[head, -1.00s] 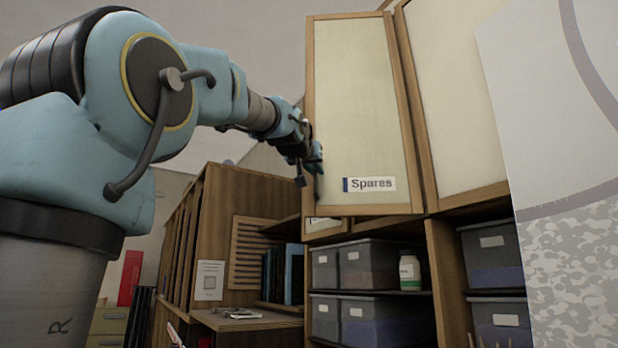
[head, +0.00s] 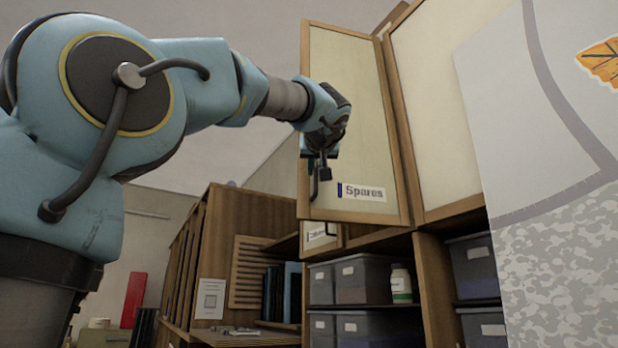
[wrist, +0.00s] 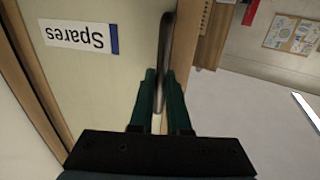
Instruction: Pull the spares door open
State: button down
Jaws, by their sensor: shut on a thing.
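The spares door (head: 345,100) is a pale panel in a wooden frame, high on the cabinet, with a white "Spares" label (head: 362,192) near its bottom. It stands at an angle to the pale door to its right, its left edge out from the cabinet. My gripper (head: 314,182) is at the door's lower left, partly hidden by my wrist. In the wrist view my gripper's green fingers (wrist: 160,88) are shut on the dark bar handle (wrist: 166,45). The label shows upside down left of the handle, on the door panel (wrist: 120,75).
Below are shelves with grey bins (head: 365,275) and a white bottle (head: 401,284). A wooden rack (head: 225,235) stands lower left. A pale door (head: 440,110) adjoins on the right, and a large patterned panel (head: 520,150) fills the right side. Open air lies left of the door.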

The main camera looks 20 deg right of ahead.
jog(key=shift+s+d+n+y, duration=0.2)
jog(key=shift+s+n+y, duration=0.2)
jog(key=shift+s, duration=0.4)
jog(key=shift+s+d+n+y, duration=0.25)
jog(key=shift+s+y, duration=0.3)
jog(key=shift+s, duration=0.3)
jog(key=shift+s+d+n+y, duration=0.15)
jog(key=shift+s+n+y, duration=0.25)
jog(key=shift+s, duration=0.4)
jog(key=c, duration=1.2)
grip_release()
jog(key=shift+o, duration=0.2)
jog(key=s+b, duration=0.2)
jog(key=s, duration=0.8)
jog(key=shift+s+a, duration=0.35)
